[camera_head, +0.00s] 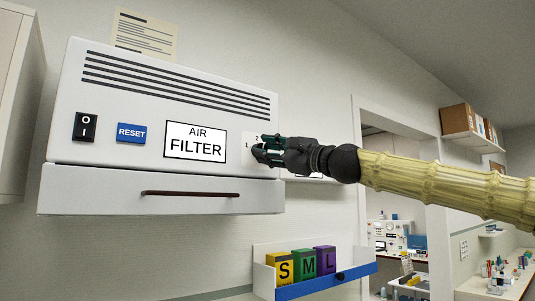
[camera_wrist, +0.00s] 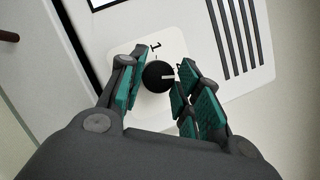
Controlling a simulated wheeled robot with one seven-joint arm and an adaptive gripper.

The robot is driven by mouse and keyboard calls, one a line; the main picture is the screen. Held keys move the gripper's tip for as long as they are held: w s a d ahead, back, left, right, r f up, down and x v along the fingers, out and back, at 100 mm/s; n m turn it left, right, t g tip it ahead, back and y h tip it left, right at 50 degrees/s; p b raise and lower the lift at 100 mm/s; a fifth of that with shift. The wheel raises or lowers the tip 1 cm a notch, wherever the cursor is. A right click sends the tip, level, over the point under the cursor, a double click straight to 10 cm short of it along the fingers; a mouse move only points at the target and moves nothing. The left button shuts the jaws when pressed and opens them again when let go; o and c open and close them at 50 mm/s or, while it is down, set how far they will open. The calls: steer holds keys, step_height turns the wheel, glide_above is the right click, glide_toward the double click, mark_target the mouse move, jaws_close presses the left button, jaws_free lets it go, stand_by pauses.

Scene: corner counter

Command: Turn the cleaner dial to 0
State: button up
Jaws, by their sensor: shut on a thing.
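The cleaner is a white wall box labelled AIR FILTER (camera_head: 195,141). Its dial is a round black knob (camera_wrist: 157,78) with a white pointer mark, set on a pale plate (camera_wrist: 136,55). The plate also shows in the head view (camera_head: 246,154), with a 1 at left and a 2 above. In the wrist view the pointer mark points right, away from the 1 at the top. My gripper (camera_wrist: 153,74) has its green-padded fingers on both sides of the knob, shut on it. No 0 shows.
Left of the label are a RESET button (camera_head: 131,133) and a black rocker switch (camera_head: 86,127). A lower panel with a dark handle (camera_head: 190,193) is under them. Below stands a blue-fronted bin (camera_head: 318,284) with S, M and L boxes. A doorway is at right.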

steer(key=n+g, duration=0.1)
steer(key=n, duration=0.1)
steer(key=n+p, duration=0.1)
steer(key=n, duration=0.1)
steer(key=n+g+p, duration=0.1)
steer(key=n, duration=0.2)
steer(key=shift+w+d+r+g+h, duration=0.2)
steer(key=shift+r+g+h, duration=0.1)
steer(key=shift+r+h, duration=0.1)
steer(key=n, duration=0.2)
steer(key=n+g+h+p, duration=0.1)
steer(key=n, duration=0.1)
steer(key=shift+r+h+p, duration=0.1)
steer(key=shift+h+p, duration=0.2)
steer(key=shift+n, duration=0.3)
steer(key=o, duration=0.8)
steer(key=shift+o, duration=1.1)
steer(key=shift+w+a+f, duration=0.1)
steer(key=shift+f, duration=0.1)
steer(key=v, duration=1.2)
